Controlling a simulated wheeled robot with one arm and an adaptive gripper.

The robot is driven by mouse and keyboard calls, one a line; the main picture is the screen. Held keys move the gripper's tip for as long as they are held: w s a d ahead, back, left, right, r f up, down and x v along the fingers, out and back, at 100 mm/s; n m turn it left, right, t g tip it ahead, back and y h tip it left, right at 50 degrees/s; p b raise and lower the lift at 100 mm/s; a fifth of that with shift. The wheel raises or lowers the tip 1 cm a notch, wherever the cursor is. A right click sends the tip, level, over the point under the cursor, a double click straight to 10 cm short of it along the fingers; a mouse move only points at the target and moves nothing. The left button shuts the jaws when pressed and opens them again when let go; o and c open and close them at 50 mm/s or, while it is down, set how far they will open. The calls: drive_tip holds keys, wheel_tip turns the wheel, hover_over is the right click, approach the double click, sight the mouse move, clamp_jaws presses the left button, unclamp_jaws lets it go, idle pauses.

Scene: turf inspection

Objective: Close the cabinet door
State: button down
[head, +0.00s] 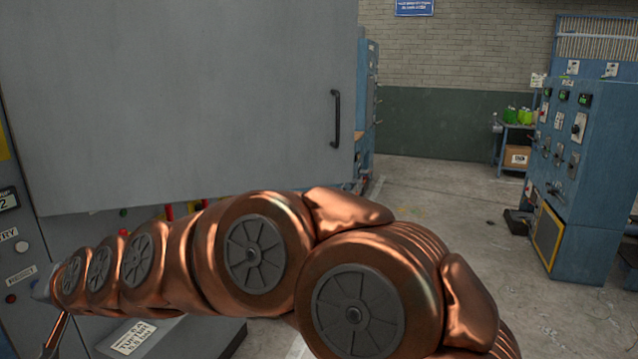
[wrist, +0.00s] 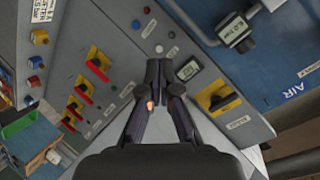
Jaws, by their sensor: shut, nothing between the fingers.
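The cabinet door (head: 200,90) is a large flat grey panel that fills the upper left of the head view. It stands open, swung out from the cabinet front. A black vertical bar handle (head: 336,118) sits near its right edge. The grey cabinet front (head: 25,262), with buttons and labels, shows at the lower left and beneath the door. My gripper (wrist: 158,72) is shut and empty in the wrist view, its fingertips in front of a grey control panel (wrist: 130,60). The door is not clearly seen in the wrist view. My copper arm crosses the lower head view below the door.
The wrist panel carries red switches (wrist: 98,64), a yellow-backed switch (wrist: 219,98) and a small display (wrist: 187,69). A blue control console (head: 580,170) stands at the right. A small table (head: 514,127) holds green items. The concrete floor between is mostly clear.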

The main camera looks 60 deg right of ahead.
drive_tip(key=d+r+m+h+b, duration=0.1)
drive_tip(key=d+r+m+h, duration=0.25)
drive_tip(key=d, duration=0.45)
drive_tip(key=d+r+m+t+h, duration=0.1)
drive_tip(key=d+r+m+h, duration=0.1)
drive_tip(key=d+m+h, duration=0.5)
drive_tip(key=d+r+m+h+b, duration=0.1)
drive_tip(key=d+r+m+h, duration=0.15)
drive_tip(key=d, duration=0.75)
drive_tip(key=m+g+h, duration=0.6)
drive_tip(key=m+g, duration=0.9)
approach(325, 173)
drive_tip(key=s+d, duration=0.3)
drive_tip(key=shift+w+d+p, duration=0.5)
drive_tip(key=shift+w+d, duration=0.3)
drive_tip(key=shift+d, duration=0.15)
drive_tip(key=shift+w+d, duration=0.55)
drive_tip(key=shift+d, duration=0.15)
drive_tip(key=shift+w, duration=0.1)
